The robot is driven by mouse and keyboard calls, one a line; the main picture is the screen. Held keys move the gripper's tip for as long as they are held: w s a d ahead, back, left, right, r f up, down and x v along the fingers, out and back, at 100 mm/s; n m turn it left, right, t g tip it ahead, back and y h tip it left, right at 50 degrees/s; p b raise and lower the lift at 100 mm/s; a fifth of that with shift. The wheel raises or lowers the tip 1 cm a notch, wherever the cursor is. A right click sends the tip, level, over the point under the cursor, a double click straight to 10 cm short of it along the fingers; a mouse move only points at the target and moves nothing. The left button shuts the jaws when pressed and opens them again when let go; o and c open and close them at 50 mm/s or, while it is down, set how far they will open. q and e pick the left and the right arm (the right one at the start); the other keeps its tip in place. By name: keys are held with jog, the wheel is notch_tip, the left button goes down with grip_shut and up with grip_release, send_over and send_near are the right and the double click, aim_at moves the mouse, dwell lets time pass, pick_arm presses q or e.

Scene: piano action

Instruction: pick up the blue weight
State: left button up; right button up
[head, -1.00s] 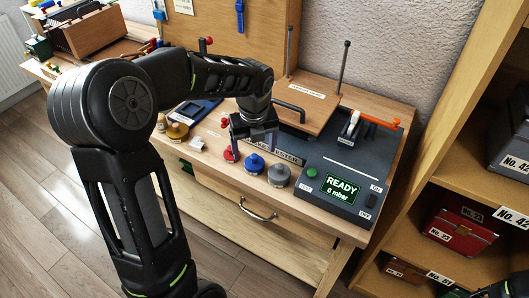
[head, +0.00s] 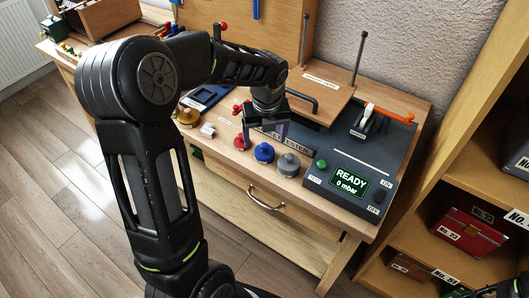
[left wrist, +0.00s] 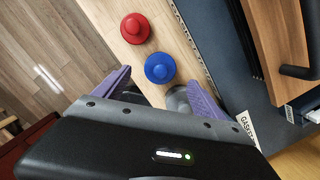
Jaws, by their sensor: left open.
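The blue weight (head: 264,153) stands upright on the wooden bench top, between the red weight (head: 241,143) and the grey weight (head: 288,165). My left gripper (head: 265,137) is open and empty, just behind and above the blue weight in the head view. In the left wrist view the blue weight (left wrist: 160,68) shows its round knob, just beyond the gap between the spread purple fingers (left wrist: 160,92). The red weight (left wrist: 135,28) lies farther out there. The grey weight is partly hidden by a finger. My right gripper does not show.
Right of the weights is a dark tester console (head: 330,178) reading READY, 0 mbar. Behind is a wooden lid (head: 327,95) with a black handle. A brass weight (head: 188,117) stands to the left. Shelves with a red box (head: 470,232) stand at right.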

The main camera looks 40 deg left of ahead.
aim_at(265, 144)
pick_arm(q)
jog(key=shift+f, duration=0.1)
jog(key=f, duration=0.3)
jog(key=f+p, duration=0.1)
jog(key=f, duration=0.1)
jog(key=shift+w+a, duration=0.35)
jog(key=shift+c, duration=0.6)
grip_shut()
dwell(0.3)
jog(key=shift+r, duration=0.1)
